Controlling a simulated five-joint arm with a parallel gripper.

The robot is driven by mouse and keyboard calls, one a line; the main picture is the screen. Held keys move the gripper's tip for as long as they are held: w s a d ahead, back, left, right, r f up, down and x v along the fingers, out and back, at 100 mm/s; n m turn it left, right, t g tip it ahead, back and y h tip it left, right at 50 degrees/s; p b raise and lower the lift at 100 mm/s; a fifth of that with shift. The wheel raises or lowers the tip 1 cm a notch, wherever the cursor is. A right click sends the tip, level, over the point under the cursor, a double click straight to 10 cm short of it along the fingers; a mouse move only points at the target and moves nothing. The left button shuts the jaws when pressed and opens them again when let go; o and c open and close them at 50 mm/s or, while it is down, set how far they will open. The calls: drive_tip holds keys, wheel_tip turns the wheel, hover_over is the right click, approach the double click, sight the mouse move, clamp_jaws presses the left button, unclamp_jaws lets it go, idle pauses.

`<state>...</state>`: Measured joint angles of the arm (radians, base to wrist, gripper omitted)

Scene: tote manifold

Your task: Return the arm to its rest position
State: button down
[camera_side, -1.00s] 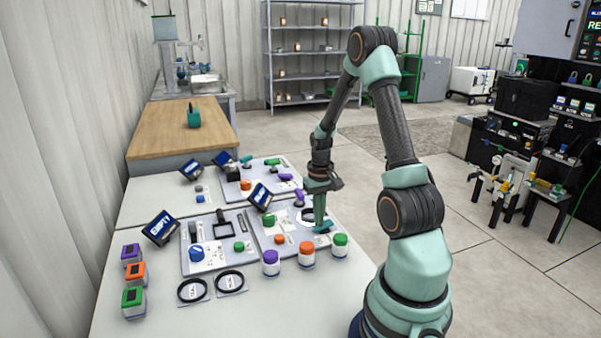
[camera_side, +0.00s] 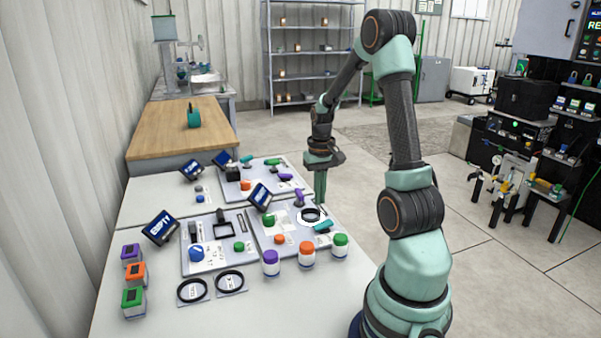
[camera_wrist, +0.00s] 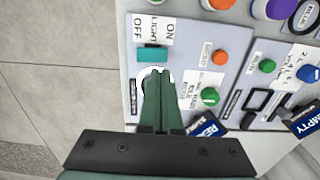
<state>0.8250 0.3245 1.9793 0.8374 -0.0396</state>
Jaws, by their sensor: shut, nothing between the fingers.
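My gripper (camera_side: 320,202) is shut and empty, its fingers pointing down above the right-hand panel (camera_side: 270,244) on the table. In the wrist view my gripper (camera_wrist: 160,72) shows its fingers together over the panel's edge. A teal switch piece (camera_side: 323,227) lies on that panel, just below and in front of the fingertips. It also shows in the wrist view (camera_wrist: 152,54), beside an "ON LIGHT OFF" label.
Purple (camera_side: 271,263), orange (camera_side: 307,255) and green (camera_side: 341,245) capped jars stand along the panel's front. A tilted "EMPTY" display (camera_side: 161,228) stands at left. Black rings (camera_side: 192,290) lie on the table. The floor right of the table is clear near the arm.

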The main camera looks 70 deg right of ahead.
drive_tip(key=a+r+n+t, duration=0.2)
drive_tip(key=a+r, duration=0.3)
drive_tip(key=a, duration=0.4)
drive_tip(key=w+a+r+n+t, duration=0.1)
drive_tip(key=a+r+n, duration=0.3)
drive_tip(key=a, duration=0.6)
drive_tip(key=w+a+r+n+t, duration=0.1)
drive_tip(key=a+r+n+t, duration=0.1)
drive_tip(key=a+r, duration=0.3)
drive_tip(key=a+n, duration=0.1)
drive_tip(key=a, duration=0.3)
drive_tip(key=shift+w+a+r+t, duration=0.15)
drive_tip(key=shift+a+r+t, duration=0.05)
drive_tip(key=shift+r+t, duration=0.15)
